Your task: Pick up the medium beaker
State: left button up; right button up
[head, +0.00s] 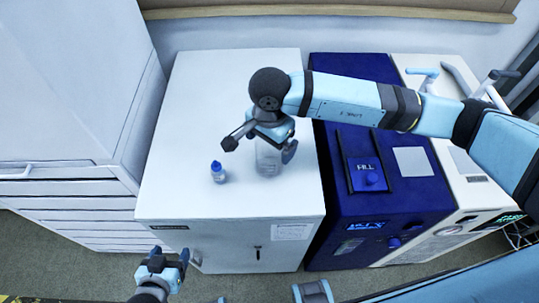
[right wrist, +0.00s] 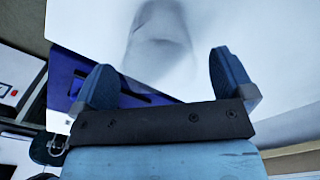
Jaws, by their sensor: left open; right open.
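The beaker (head: 267,160) is clear glass and stands upright on the white cabinet top. My right gripper (head: 268,148) is above it, pointing down, and hides its upper part. In the right wrist view the beaker (right wrist: 158,40) shows faintly beyond and between the two blue fingertips of the right gripper (right wrist: 160,75), which are apart. Whether the fingers reach around its rim I cannot tell. My left gripper (head: 168,262) is open and empty, low in front of the cabinet.
A small bottle with a blue cap (head: 218,172) stands left of the beaker on the white cabinet (head: 190,120). A blue machine (head: 365,215) and a white instrument (head: 455,215) adjoin on the right. Tall grey drawers (head: 70,90) stand on the left. The cabinet's back left is clear.

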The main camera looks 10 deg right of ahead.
jog(key=shift+f, duration=1.3)
jog(key=c, duration=1)
jog(key=shift+o, duration=0.2)
jog(key=shift+r, duration=0.1)
